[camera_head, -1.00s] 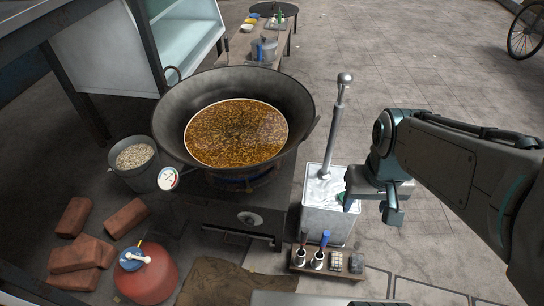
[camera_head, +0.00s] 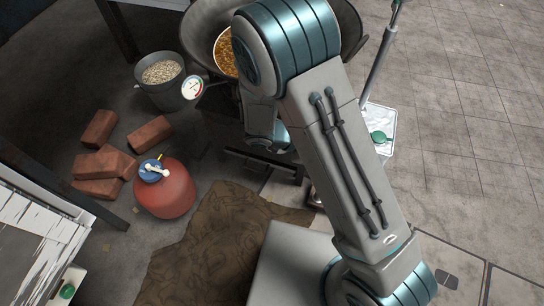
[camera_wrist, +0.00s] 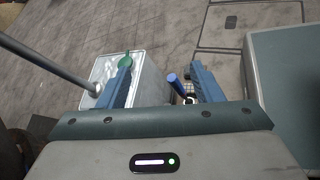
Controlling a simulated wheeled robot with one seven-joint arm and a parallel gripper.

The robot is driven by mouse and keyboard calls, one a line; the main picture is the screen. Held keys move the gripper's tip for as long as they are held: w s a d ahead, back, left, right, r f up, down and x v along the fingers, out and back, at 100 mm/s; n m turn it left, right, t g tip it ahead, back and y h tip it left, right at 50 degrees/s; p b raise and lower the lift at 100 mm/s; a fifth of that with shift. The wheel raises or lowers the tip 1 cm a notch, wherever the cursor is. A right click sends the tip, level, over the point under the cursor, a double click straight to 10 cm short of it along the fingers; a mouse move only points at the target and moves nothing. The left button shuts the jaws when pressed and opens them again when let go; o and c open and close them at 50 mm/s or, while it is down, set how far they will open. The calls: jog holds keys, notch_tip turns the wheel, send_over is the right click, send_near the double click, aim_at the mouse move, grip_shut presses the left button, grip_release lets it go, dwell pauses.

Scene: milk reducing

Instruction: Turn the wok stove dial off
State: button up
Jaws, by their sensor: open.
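The black wok (camera_head: 205,20) with brown food sits at the top of the head view, partly behind my arm. Below it, the dark stove (camera_head: 222,107) shows only in part. Its dial is hidden behind my arm in the head view and is not in the wrist view. My gripper (camera_wrist: 160,65) is open, its two blue fingers apart with nothing held. In the wrist view it points toward a metal bin (camera_wrist: 150,82) and a blue-handled tool (camera_wrist: 174,82). In the head view my gripper is hidden by my arm.
A red gas canister (camera_head: 165,190), several bricks (camera_head: 98,130) and a grain bucket (camera_head: 160,78) stand left of the stove. A brown cloth (camera_head: 210,245) lies on the floor in front. Floor at right is open.

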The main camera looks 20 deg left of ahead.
jog(key=a+f+n+t+y+b, duration=0.2)
jog(key=a+f+n+t+b, duration=0.1)
jog(key=a+f+n+t, duration=0.8)
jog(key=n+t+y+b, duration=0.3)
jog(key=n+y, duration=0.7)
send_near(272, 151)
jog(key=w+b, duration=0.1)
jog(key=w, duration=0.2)
jog(key=w+b, duration=0.2)
jog(key=w, duration=0.2)
jog(key=shift+w+f, duration=0.15)
jog(key=shift+f, duration=0.1)
jog(key=shift+w+r+b, duration=0.1)
jog(key=shift+w+b, duration=0.2)
jog(key=shift+w, duration=0.35)
jog(key=shift+d, duration=0.15)
jog(key=c, duration=1)
